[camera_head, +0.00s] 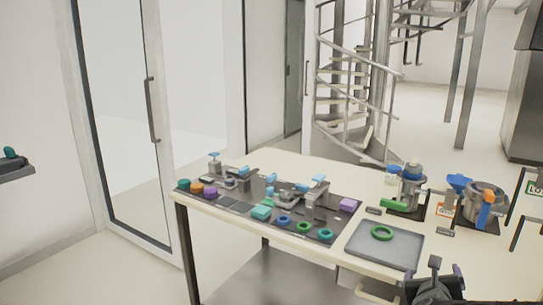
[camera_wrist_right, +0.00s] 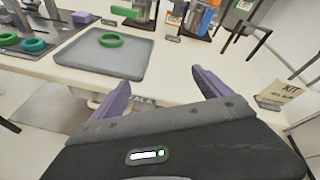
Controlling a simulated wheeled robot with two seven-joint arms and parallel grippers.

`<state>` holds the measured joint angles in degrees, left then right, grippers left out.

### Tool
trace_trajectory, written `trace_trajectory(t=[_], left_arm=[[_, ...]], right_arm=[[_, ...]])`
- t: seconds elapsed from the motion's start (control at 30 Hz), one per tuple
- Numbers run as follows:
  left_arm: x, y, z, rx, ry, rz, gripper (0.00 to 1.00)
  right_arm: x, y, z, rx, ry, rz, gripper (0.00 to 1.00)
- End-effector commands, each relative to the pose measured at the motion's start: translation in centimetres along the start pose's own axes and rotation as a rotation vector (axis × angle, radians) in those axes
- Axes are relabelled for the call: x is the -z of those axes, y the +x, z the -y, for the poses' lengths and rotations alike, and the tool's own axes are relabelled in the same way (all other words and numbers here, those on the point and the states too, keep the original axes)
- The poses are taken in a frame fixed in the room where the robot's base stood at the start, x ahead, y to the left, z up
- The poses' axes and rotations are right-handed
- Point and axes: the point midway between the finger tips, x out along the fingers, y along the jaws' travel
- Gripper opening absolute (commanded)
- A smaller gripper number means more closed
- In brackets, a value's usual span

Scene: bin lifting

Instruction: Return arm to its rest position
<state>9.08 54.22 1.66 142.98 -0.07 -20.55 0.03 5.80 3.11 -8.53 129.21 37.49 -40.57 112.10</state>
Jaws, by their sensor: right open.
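My right gripper (camera_head: 436,284) is at the bottom right of the head view, low by the table's front edge. In the right wrist view its two purple fingers (camera_wrist_right: 160,90) are spread apart with nothing between them. The table (camera_head: 345,262) with a pale top lies beyond the fingers. A grey tray (camera_head: 372,249) holds a green ring (camera_head: 382,233); the tray (camera_wrist_right: 85,62) and ring (camera_wrist_right: 111,40) also show in the right wrist view. My left gripper is not in view.
A dark board (camera_head: 230,205) with several coloured rings and small fixtures covers the table's left part. Metal devices (camera_head: 409,185) (camera_head: 485,203) stand at the right. A sign marked KIT (camera_wrist_right: 285,95) stands at the table's right. A handle (camera_head: 375,295) juts from the front edge.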

Motion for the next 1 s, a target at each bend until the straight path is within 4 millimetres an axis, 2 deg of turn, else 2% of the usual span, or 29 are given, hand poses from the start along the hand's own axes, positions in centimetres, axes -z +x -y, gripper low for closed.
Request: trace_trajectory(t=[0.17, 0.27, 0.37, 0.47, 0.5, 0.57, 0.6, 0.67, 0.7, 0.8, 0.9, 1.0], left_arm=[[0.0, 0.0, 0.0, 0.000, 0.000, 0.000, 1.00], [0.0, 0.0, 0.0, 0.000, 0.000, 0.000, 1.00], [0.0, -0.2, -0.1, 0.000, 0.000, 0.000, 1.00], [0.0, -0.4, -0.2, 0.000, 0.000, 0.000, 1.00], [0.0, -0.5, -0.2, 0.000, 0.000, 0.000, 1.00], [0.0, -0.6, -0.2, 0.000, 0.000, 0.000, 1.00], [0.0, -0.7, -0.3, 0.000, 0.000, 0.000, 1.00], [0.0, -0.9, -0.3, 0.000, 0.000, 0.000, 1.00], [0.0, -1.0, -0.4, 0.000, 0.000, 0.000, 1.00], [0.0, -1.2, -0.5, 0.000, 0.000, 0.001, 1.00], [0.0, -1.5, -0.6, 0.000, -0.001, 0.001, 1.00], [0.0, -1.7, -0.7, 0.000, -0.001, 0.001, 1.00]], right_arm=[[0.6, -0.2, -2.6, -0.076, -0.343, 0.014, 0.88], [2.0, -0.5, -5.7, -0.157, -0.627, 0.031, 0.88], [5.1, -1.2, -10.7, -0.291, -1.017, 0.077, 0.88], [10.1, -3.1, -17.0, -0.481, -1.464, 0.184, 0.88], [12.4, -4.2, -19.3, -0.559, -1.624, 0.243, 0.88], [15.8, -6.1, -22.5, -0.675, -1.836, 0.348, 0.88], [18.1, -7.7, -24.4, -0.753, -1.959, 0.427, 0.88], [21.6, -10.2, -26.9, -0.869, -2.118, 0.560, 0.88], [23.9, -12.1, -28.4, -0.944, -2.202, 0.656, 0.88], [29.4, -17.4, -31.2, -1.129, -2.335, 0.896, 0.88], [33.9, -22.5, -32.8, -1.294, -2.347, 1.070, 0.88], [37.0, -26.4, -33.6, -1.420, -2.301, 1.144, 0.88]])
